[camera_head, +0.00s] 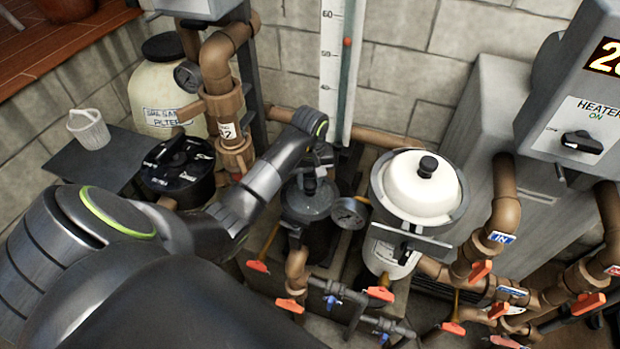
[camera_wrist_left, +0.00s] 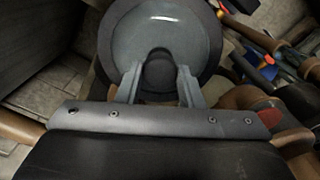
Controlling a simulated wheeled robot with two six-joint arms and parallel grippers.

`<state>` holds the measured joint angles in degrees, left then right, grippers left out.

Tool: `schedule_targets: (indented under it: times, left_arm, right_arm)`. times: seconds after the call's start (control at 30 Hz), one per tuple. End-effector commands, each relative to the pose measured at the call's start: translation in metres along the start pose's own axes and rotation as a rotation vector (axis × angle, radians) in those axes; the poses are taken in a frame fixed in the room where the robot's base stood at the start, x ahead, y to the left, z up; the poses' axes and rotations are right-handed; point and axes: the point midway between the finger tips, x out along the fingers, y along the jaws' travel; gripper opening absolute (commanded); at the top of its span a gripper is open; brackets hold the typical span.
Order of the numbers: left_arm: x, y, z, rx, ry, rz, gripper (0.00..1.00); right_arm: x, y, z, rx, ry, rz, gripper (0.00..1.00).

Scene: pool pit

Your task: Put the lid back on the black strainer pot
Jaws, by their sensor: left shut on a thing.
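The grey round lid (camera_head: 308,203) is at the top of the black strainer pot (camera_head: 318,245), in the middle of the head view. My left gripper (camera_head: 316,180) comes down on the lid from above and is shut on its knob. In the left wrist view the two fingers (camera_wrist_left: 158,85) hold the dark knob (camera_wrist_left: 158,70) from both sides, and the lid's face (camera_wrist_left: 160,30) fills the top middle. I cannot tell whether the lid touches the pot's rim or hangs just above it. My right gripper is not in view.
A pressure gauge (camera_head: 349,213) stands close at the pot's right. A white-domed vessel (camera_head: 418,185) is further right, and a black-topped unit (camera_head: 178,168) is at the left. Pipes with orange valve handles (camera_head: 380,294) run in front. A white basket (camera_head: 88,128) sits on a dark shelf.

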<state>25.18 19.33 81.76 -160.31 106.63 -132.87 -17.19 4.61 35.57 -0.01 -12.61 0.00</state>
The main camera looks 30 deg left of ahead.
Motion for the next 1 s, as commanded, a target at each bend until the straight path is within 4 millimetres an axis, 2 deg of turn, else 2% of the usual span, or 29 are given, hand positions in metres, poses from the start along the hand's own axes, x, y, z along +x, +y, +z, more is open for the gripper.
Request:
schedule_targets:
  times: [1.0]
  left_arm:
    - [0.001,0.0003,-0.0008,0.0,0.002,0.001,0.12]
  right_arm:
    - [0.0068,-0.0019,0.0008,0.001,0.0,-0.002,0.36]
